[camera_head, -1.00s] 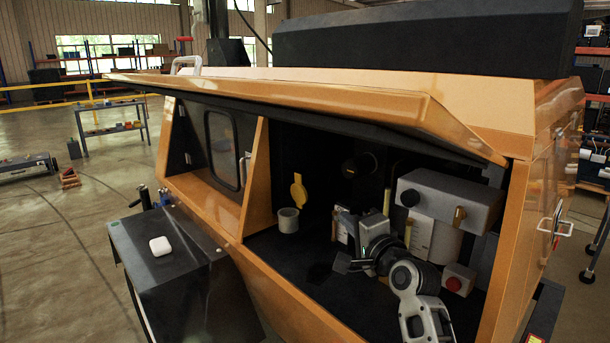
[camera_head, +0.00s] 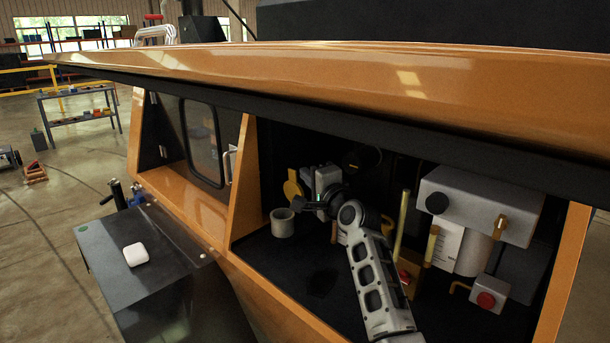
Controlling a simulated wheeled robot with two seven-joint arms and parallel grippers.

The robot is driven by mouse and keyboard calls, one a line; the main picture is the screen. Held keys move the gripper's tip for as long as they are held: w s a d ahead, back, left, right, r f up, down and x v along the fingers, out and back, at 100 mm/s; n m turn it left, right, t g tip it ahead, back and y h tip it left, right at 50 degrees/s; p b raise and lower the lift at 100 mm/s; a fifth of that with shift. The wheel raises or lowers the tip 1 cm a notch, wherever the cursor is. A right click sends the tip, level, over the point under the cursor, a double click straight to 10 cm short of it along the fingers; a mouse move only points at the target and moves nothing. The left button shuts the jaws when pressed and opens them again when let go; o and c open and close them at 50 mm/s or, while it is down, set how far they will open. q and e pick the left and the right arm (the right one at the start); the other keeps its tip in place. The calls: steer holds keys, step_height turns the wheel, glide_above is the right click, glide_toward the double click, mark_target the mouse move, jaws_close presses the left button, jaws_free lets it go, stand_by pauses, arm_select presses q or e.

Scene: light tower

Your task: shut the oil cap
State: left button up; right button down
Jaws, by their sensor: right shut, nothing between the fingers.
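The yellow oil cap (camera_head: 292,187) stands open and upright behind the pale grey, round filler neck (camera_head: 283,222), inside the engine bay at the left. My right gripper (camera_head: 301,203) is just right of the cap and above the neck's right side. It is shut and empty. Its grey body overlaps the cap's right edge in the picture, so I cannot tell whether it touches the cap. My left gripper is not in view.
The raised orange hood (camera_head: 290,68) hangs over the bay. An orange post (camera_head: 248,180) bounds it on the left. A grey box (camera_head: 480,203) and a red button (camera_head: 486,299) are at the right. The bay floor (camera_head: 290,262) in front of the neck is clear.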

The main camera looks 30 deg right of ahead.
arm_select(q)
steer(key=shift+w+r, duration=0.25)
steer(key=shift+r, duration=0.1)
arm_select(e)
steer(key=shift+w, duration=0.85)
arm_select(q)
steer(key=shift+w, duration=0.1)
arm_select(e)
steer(key=shift+a, duration=0.15)
